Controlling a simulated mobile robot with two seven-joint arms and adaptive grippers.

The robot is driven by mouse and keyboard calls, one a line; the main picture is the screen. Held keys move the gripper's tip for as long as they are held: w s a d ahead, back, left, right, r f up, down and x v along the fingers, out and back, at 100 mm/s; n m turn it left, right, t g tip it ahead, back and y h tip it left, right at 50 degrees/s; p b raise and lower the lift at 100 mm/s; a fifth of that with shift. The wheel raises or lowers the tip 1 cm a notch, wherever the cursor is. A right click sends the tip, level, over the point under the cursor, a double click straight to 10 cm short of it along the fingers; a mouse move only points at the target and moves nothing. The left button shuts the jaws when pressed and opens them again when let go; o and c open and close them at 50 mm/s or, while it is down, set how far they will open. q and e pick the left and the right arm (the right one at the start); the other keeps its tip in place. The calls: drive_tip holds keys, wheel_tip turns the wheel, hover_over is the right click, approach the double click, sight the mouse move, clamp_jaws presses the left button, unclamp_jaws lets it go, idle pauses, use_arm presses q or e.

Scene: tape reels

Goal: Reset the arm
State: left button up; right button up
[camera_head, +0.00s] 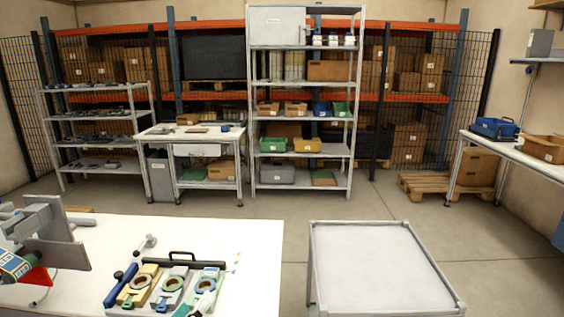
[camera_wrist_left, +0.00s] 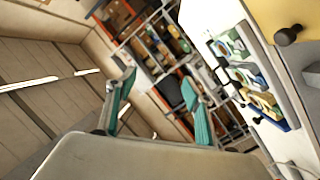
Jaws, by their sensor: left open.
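My left gripper (camera_wrist_left: 159,82) shows in the left wrist view with two teal-padded fingers spread apart. Nothing is between them. It is tilted and faces across the room towards the shelves, away from the tabletop. In the head view I cannot clearly tell it from the grey shapes at the left edge. The tray of tape reels (camera_head: 172,284) lies on the white table, with yellow, grey and green parts. It also shows to the right in the left wrist view (camera_wrist_left: 254,85), clear of the fingers.
The white table (camera_head: 255,262) has a small grey item (camera_head: 148,242) behind the tray. Grey blocky shapes (camera_head: 62,240) crowd its left end. An empty-topped grey cart (camera_head: 375,260) stands to the right.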

use_arm(q)
drive_tip(key=s+a+f+m+g+y, duration=0.2)
drive_tip(key=s+a+f+m, duration=0.15)
drive_tip(key=f, duration=0.25)
drive_tip(key=s+a+f+m+g+y, duration=0.2)
drive_tip(key=s+a+f+m+g, duration=0.15)
drive_tip(key=f, duration=0.25)
drive_tip(key=s+a+f+m+g+y, duration=0.4)
drive_tip(key=s+a+m+y, duration=0.15)
drive_tip(key=s+a, duration=0.55)
drive_tip(key=w+d+f+n+t+h, duration=0.1)
drive_tip(key=d+f+n+t+h, duration=0.2)
drive_tip(key=d+f+h, duration=0.4)
drive_tip(key=shift+w+d+f+t, duration=0.3)
drive_tip(key=shift+d+f+t, duration=0.25)
drive_tip(key=shift+d+f, duration=3.6)
drive_tip(key=shift+d+r+n, duration=0.25)
drive_tip(key=shift+d+r, duration=0.65)
drive_tip(key=shift+r, duration=0.05)
